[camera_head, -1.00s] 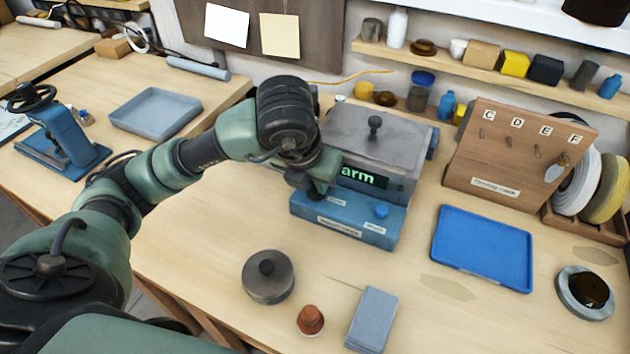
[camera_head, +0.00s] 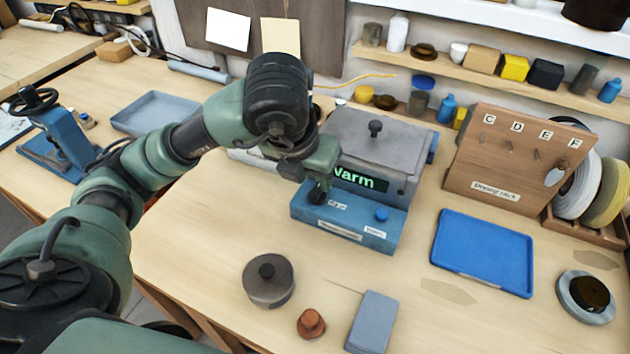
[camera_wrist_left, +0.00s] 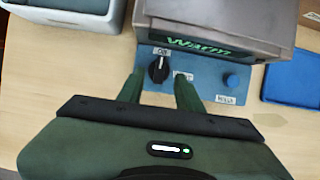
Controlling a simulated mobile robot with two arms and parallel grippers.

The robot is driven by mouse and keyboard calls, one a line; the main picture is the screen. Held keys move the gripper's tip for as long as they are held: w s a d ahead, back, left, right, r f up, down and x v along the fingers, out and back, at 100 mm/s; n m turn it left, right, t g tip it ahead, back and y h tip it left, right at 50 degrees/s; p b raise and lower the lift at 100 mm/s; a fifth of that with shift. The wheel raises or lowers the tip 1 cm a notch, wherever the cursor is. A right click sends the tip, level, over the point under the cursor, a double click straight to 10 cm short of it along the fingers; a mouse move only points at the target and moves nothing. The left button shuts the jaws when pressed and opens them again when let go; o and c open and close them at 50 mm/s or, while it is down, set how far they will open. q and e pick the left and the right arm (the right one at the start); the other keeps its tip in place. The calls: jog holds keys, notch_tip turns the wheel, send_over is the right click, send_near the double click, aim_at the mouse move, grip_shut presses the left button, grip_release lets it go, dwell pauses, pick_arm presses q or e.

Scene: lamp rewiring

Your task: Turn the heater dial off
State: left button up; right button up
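The heater is a grey lidded box (camera_head: 365,148) on a blue base (camera_head: 352,226), and its display (camera_head: 360,180) reads "Warm" in green. Its black dial (camera_wrist_left: 158,69) with a white pointer mark is on the blue front panel in the left wrist view. The mark points up toward a small label that seems to read "Off". My left gripper (camera_wrist_left: 159,80) is open, with one green finger on each side of the dial; contact cannot be told. My right gripper is out of view.
A blue knob (camera_head: 381,215) is on the right of the panel. A blue tray (camera_head: 485,252) and a wooden drying rack (camera_head: 508,165) stand to the right. A round dark weight (camera_head: 268,280), a copper-coloured piece (camera_head: 311,323) and a grey block (camera_head: 372,322) lie in front.

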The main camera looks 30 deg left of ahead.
pick_arm(q)
jog(key=shift+p+v, duration=0.3)
jog(key=shift+v, duration=1.45)
jog(key=shift+r, duration=0.1)
